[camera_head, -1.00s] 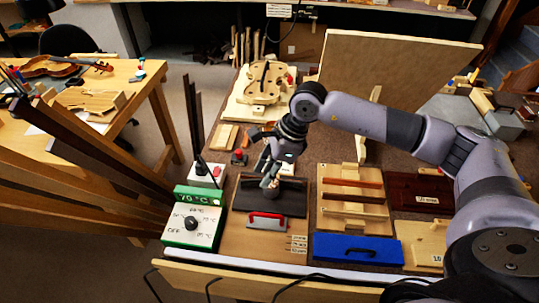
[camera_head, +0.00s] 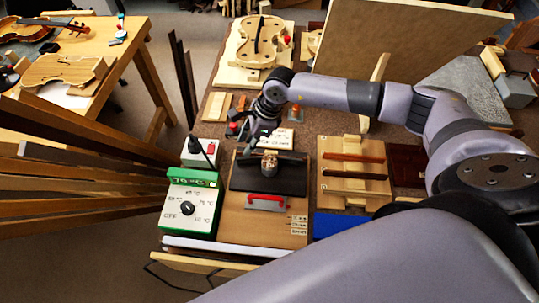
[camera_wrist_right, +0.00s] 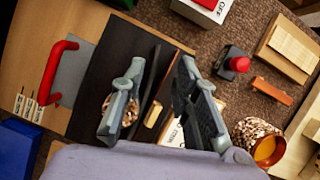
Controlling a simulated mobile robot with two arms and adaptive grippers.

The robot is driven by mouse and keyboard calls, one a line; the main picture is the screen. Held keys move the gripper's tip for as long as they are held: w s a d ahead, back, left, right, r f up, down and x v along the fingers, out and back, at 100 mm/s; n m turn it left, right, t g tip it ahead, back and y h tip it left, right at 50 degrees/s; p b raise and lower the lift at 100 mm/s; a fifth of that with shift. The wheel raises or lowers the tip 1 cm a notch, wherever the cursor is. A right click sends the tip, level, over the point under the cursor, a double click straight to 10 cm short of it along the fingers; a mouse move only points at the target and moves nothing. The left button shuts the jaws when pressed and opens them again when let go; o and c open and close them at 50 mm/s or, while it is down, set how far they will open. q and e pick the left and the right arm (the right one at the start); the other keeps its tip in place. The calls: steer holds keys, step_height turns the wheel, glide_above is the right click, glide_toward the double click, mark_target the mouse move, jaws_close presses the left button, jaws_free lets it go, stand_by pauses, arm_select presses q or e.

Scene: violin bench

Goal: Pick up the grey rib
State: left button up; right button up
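I cannot single out a grey rib for certain. A thin dark strip (camera_wrist_right: 150,92) shows between my fingers in the right wrist view, along the edge of a black plate (camera_wrist_right: 103,70). In the head view the black plate (camera_head: 256,181) lies on a wooden board, with a dark strip (camera_head: 287,155) at its far edge. My right gripper (camera_head: 247,138) is above that far edge. Its two fingers are spread in the right wrist view (camera_wrist_right: 160,105), with nothing gripped. A copper-coloured round piece (camera_head: 269,162) stands on the plate. My left gripper is not in view.
A red-handled grey tool (camera_head: 266,203) lies nearer on the board. A green heater box (camera_head: 190,207) stands left. A wooden rack (camera_head: 350,190) with reddish and dark strips is right. A white card (camera_head: 281,139) lies behind the plate. A violin body (camera_head: 262,43) is farther back.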

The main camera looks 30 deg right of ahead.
mark_target(239, 159)
steer(key=shift+x, duration=0.9)
steer(key=shift+a+f, duration=0.15)
steer(key=shift+a+f+p, duration=0.2)
steer(key=shift+f+p, duration=0.05)
steer(key=shift+p, duration=0.25)
steer(key=p+x, duration=0.1)
steer(key=x, duration=0.2)
steer(key=shift+a+f, duration=0.15)
steer(key=shift+f, duration=0.1)
steer(key=shift+a+f, duration=0.15)
steer(key=shift+f, duration=0.25)
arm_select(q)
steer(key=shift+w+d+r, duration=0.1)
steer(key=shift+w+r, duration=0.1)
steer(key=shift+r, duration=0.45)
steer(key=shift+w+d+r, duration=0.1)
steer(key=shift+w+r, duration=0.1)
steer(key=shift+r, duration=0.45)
arm_select(e)
jaws_close()
